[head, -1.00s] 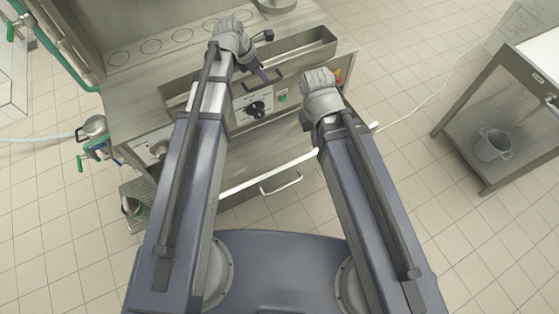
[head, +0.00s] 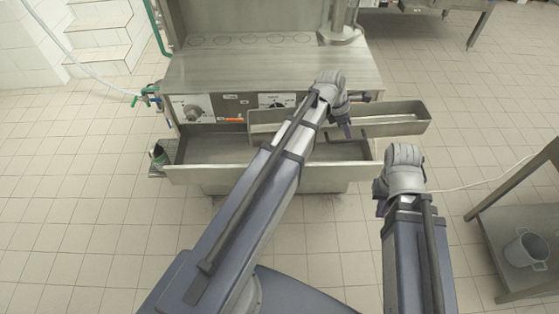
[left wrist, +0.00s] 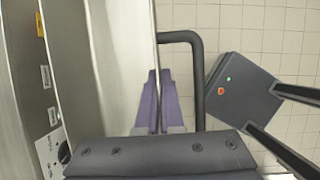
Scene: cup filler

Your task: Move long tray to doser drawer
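The long tray (head: 405,124) is a narrow grey metal trough with a dark bar handle (head: 353,139) on its front. My left gripper (head: 346,128) is shut on the tray's front wall beside the handle. The left wrist view shows its purple fingers (left wrist: 152,105) closed on the thin wall (left wrist: 120,60). The tray is held in front of the machine, its right end beyond the machine's right side. The doser drawer (head: 215,172) is pulled open, low on the machine; the tray and my left arm hide its right part. My right gripper (head: 380,193) is right of the drawer, its fingers unclear.
The machine's steel worktop (head: 260,70) lies behind the tray, with control knobs (head: 193,113) below. A steel table (head: 520,190) with a pot (head: 525,248) stands at right. Tiled floor is open between it and the machine. A hose and valve (head: 148,97) are at left.

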